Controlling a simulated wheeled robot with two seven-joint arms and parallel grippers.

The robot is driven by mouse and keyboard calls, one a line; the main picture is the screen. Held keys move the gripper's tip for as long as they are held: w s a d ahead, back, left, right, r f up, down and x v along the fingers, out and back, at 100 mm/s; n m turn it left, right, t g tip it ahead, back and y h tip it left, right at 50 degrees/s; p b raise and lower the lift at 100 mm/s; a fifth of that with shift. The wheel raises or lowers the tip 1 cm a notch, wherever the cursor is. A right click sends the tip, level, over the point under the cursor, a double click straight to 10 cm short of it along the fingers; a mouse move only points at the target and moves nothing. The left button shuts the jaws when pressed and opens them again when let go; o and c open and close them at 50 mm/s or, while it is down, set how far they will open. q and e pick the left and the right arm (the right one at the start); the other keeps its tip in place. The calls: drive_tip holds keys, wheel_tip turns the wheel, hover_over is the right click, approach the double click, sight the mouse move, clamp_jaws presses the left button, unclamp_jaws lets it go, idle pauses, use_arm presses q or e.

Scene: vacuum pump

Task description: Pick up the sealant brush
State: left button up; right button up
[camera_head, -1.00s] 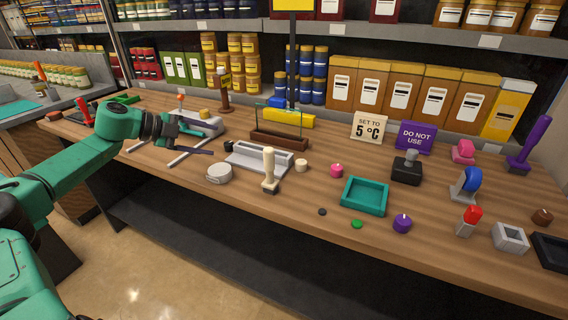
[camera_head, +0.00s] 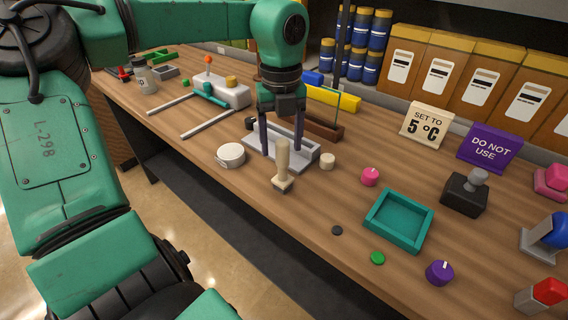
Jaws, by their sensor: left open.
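A cream-handled upright tool (camera_head: 282,167), which looks like the sealant brush, stands on the wooden bench in the middle of the head view. It has a straight handle and a small, wider foot. My left gripper (camera_head: 281,149) points down just above and behind it, with two dark fingers spread apart and nothing held. The handle's top appears between the fingertips in the picture, but I cannot tell whether it is truly between them in depth. My right gripper is out of view.
A grey slotted fixture (camera_head: 262,158) lies behind the tool, partly hidden by the fingers. A round white tin (camera_head: 231,155) is to the left and a small cream cylinder (camera_head: 327,161) to the right.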

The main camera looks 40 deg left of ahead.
sight(283, 157)
use_arm(q)
drive_tip(key=f, duration=0.4)
drive_tip(key=shift+s+d+p, duration=0.15)
drive_tip(key=shift+d+p, duration=0.15)
drive_tip(key=shift+a, duration=0.1)
clamp_jaws()
wheel_tip(283, 157, up, 20)
